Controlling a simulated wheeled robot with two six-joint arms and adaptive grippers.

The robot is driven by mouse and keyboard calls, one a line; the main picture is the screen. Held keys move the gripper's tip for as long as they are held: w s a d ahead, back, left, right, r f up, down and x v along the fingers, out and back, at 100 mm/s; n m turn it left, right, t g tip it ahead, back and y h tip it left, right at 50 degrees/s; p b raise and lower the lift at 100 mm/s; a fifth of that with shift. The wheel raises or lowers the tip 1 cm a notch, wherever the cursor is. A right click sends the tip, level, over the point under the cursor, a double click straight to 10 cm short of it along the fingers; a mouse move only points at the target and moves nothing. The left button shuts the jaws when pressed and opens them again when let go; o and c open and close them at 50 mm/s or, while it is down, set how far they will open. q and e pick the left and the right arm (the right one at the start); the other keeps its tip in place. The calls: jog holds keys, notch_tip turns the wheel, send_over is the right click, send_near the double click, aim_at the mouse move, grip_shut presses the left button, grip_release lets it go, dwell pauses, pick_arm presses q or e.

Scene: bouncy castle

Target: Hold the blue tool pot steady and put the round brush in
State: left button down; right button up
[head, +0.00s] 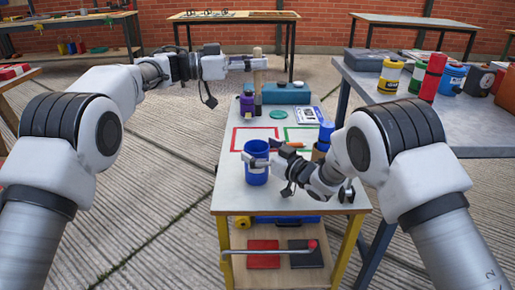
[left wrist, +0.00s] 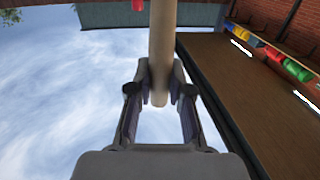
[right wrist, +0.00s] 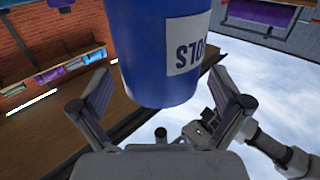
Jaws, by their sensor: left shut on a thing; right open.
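The blue tool pot (head: 256,172) stands upright at the front left of the narrow table. In the right wrist view the pot (right wrist: 150,55) shows a white label and sits between and just beyond the spread fingers. My right gripper (head: 268,155) is open at the pot's right side; I cannot tell if a finger touches it. My left gripper (head: 256,63) is raised above the table's far part, shut on the round brush's pale wooden handle (head: 257,53). The handle (left wrist: 162,45) shows between the fingers in the left wrist view. The brush's lower end is hard to make out.
The narrow table (head: 233,193) has a red frame (head: 236,139) and a green frame (head: 303,130) behind the pot. A purple bottle (head: 247,104), teal box (head: 286,94) and green disc (head: 278,114) stand farther back. A blue-and-brown item is beside my right wrist. Another table (head: 465,125) is at right.

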jog(key=shift+w+a, duration=0.3)
jog(key=shift+a, duration=0.05)
jog(key=c, duration=1.5)
pick_arm(q)
jog(key=shift+f, duration=6.5)
jog(key=c, duration=1)
grip_release()
